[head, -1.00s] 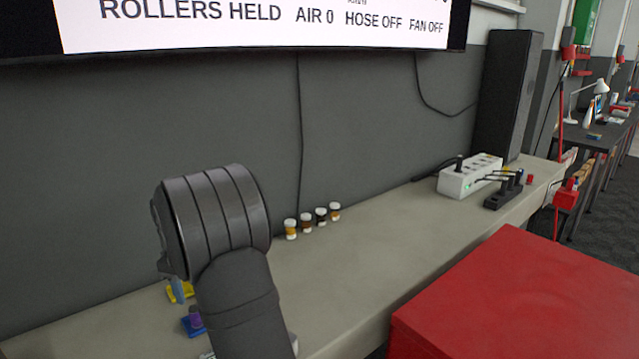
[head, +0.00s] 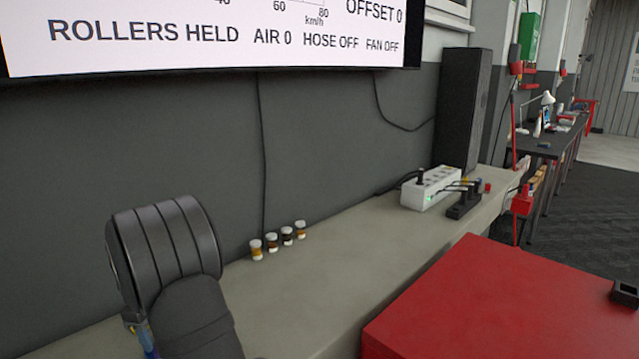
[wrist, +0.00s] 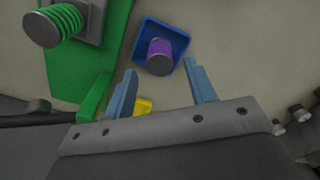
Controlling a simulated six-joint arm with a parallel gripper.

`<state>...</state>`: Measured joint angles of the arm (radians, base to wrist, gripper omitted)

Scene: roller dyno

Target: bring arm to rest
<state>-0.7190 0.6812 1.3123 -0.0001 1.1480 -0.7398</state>
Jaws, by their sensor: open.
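My gripper (wrist: 160,85) shows in the wrist view with its two blue fingers spread apart and nothing between them. Beyond the fingertips a blue square tray (wrist: 145,58) holds a purple cylinder (wrist: 160,50). The gripper looks apart from both, though the exact gap is hard to judge. In the head view my dark arm fills the lower left, and the fingers are mostly hidden behind it.
A green fixture (wrist: 75,65) with a green spring (wrist: 68,22) stands beside the tray, and a yellow piece (wrist: 143,106) lies near. Small jars (head: 286,236) line the wall. A power strip (head: 430,188) sits farther along the bench (head: 330,285). A red cabinet (head: 490,305) stands at right.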

